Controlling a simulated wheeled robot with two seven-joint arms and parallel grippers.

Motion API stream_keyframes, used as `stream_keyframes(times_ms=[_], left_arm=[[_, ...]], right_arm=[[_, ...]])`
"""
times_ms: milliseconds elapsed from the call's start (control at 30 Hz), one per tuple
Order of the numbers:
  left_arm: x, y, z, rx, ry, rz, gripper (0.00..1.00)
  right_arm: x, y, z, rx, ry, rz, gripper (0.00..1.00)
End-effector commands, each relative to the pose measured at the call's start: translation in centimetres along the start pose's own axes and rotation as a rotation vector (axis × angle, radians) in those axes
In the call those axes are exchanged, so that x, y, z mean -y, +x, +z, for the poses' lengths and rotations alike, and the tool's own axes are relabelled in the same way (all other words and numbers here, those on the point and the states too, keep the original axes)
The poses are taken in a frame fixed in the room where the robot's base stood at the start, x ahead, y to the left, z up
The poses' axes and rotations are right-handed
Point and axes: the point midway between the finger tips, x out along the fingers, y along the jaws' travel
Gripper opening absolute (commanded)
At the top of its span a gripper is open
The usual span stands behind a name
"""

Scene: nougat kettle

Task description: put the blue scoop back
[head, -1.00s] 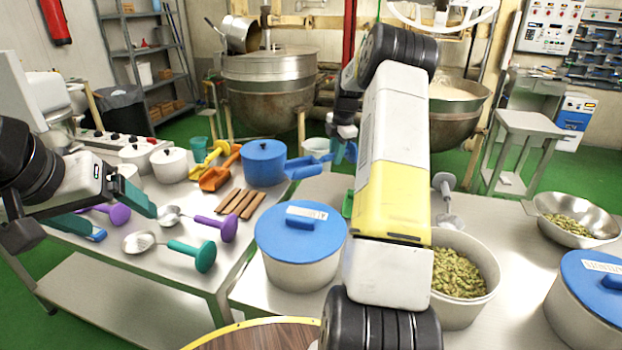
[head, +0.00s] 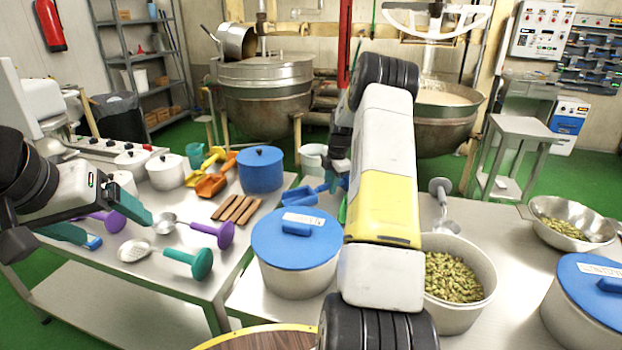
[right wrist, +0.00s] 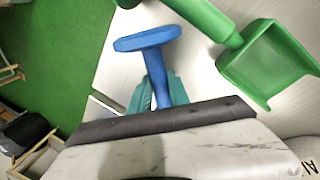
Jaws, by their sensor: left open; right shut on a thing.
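The blue scoop (head: 300,196) is at the back edge of the right-hand table, behind the white pot with the blue lid. My right gripper (head: 337,177) is shut on its handle, partly hidden by my arm. In the right wrist view the blue handle (right wrist: 146,41) stands between the teal fingers (right wrist: 156,92), its flat end outward. I cannot tell whether the scoop touches the table. A green scoop (right wrist: 262,62) lies beside it on the table. My left gripper (head: 104,220) is open and empty over the left table.
The blue-lidded pot (head: 296,262) stands just in front of the scoop. A blue pot (head: 262,171) stands to its left, on the left table. A pot of green pods (head: 453,276) and a steel bowl (head: 570,222) are on the right. Ladles lie on the left table.

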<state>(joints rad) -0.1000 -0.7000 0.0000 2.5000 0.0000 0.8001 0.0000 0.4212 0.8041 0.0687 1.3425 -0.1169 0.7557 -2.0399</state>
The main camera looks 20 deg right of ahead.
Motion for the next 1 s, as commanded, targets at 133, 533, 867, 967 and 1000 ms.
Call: stream_keyframes(times_ms=[133, 533, 867, 967, 1000], left_arm=[[0.0, 0.0, 0.0, 0.000, 0.000, 0.000, 0.85], [0.0, 0.0, 0.0, 0.000, 0.000, 0.000, 0.85], [0.0, 0.0, 0.0, 0.000, 0.000, 0.000, 0.85], [0.0, 0.0, 0.0, 0.000, 0.000, 0.000, 0.85], [0.0, 0.0, 0.0, 0.000, 0.000, 0.000, 0.85]], right_arm=[[0.0, 0.1, 0.0, 0.000, 0.000, -0.001, 0.43], [-0.1, -0.5, 0.0, 0.000, 0.000, 0.001, 0.44], [-0.1, -6.7, 0.1, 0.002, 0.001, 0.004, 0.44], [-0.1, -8.8, 0.1, 0.002, 0.001, 0.003, 0.44], [-0.1, -9.4, 0.1, 0.001, 0.000, 0.002, 0.44]])
